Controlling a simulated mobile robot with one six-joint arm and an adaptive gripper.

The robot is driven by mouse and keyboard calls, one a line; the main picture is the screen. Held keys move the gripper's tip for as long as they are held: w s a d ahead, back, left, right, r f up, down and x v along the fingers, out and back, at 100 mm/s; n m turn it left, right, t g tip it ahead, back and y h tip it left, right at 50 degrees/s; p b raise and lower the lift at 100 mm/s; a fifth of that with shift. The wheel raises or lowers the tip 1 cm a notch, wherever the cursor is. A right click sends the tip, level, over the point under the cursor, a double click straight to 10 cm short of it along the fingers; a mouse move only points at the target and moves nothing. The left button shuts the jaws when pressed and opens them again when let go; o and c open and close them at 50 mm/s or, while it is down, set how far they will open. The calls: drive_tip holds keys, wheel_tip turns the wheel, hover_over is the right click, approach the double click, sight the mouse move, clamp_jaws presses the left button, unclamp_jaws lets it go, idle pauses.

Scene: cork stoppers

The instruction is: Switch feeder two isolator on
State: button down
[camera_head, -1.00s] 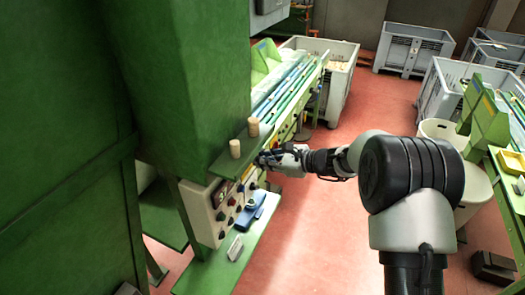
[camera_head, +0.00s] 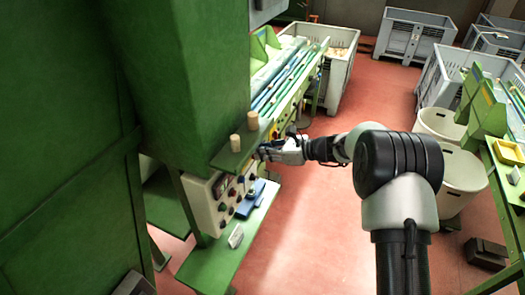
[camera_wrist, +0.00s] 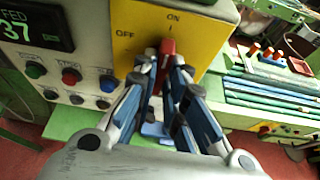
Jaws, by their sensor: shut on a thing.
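The isolator's red handle (camera_wrist: 167,48) is on a yellow plate (camera_wrist: 132,48) marked OFF at upper left and ON at the top. The handle stands nearly upright in the wrist view, its top towards ON. My gripper (camera_wrist: 164,66) is shut on the handle, with a finger on each side; the fingers hide its lower part. In the head view my gripper (camera_head: 266,152) is at the front of the control panel (camera_head: 205,206), and the handle is hidden there. No feeder number can be read on the plate.
Coloured buttons (camera_wrist: 71,76) and a green display (camera_wrist: 32,30) are left of the plate. A lower green ledge (camera_head: 215,262) holds a blue item (camera_head: 249,201). Red floor lies open to the right.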

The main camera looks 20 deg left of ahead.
drive_tip(key=c, duration=1.6)
unclamp_jaws()
drive_tip(key=shift+c, duration=0.2)
drive_tip(key=v, duration=1.2)
